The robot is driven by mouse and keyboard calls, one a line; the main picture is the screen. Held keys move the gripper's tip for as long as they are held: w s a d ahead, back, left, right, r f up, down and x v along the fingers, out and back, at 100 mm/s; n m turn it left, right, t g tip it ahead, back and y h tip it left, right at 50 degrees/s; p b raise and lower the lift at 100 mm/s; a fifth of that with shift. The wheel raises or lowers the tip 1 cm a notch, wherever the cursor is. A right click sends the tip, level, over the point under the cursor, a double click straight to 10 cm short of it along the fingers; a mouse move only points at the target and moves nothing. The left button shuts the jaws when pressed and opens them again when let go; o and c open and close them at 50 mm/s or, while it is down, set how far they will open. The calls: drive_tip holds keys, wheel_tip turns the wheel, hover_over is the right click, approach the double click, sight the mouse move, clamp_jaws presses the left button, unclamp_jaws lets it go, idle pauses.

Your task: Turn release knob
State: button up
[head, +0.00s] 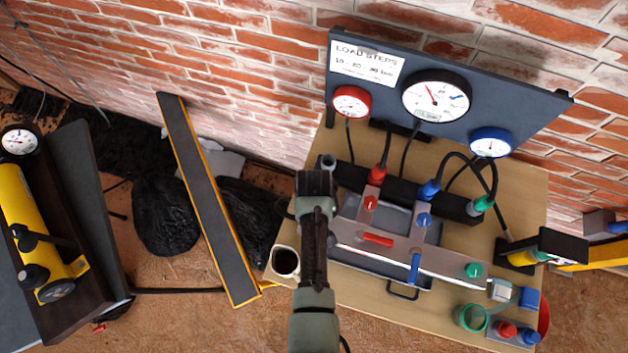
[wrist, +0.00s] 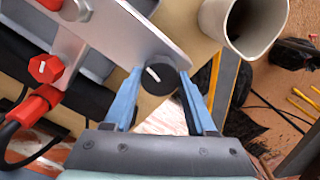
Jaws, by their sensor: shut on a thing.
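The release knob (wrist: 159,76) is round and black with a white mark on its face. It sits at the end of a flat metal bar (wrist: 125,32) in the wrist view. My gripper (wrist: 160,84) has its two blue fingers on either side of the knob and is shut on it. In the head view the metal bar (head: 448,262) runs across the bench, with red, blue and green valve handles. My own arm hides the knob and the fingers there.
A mug (head: 285,262) stands on the wooden bench (head: 530,200) close to my arm, and close beside the knob in the wrist view (wrist: 243,22). Hoses run from the valves to a gauge panel (head: 390,100). A green cup (head: 471,317) stands at the front right.

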drive_tip(key=shift+n, duration=1)
drive_tip(key=shift+w, duration=0.1)
drive_tip(key=o, duration=1.4)
drive_tip(key=shift+c, duration=0.2)
wheel_tip(320, 180, up, 13)
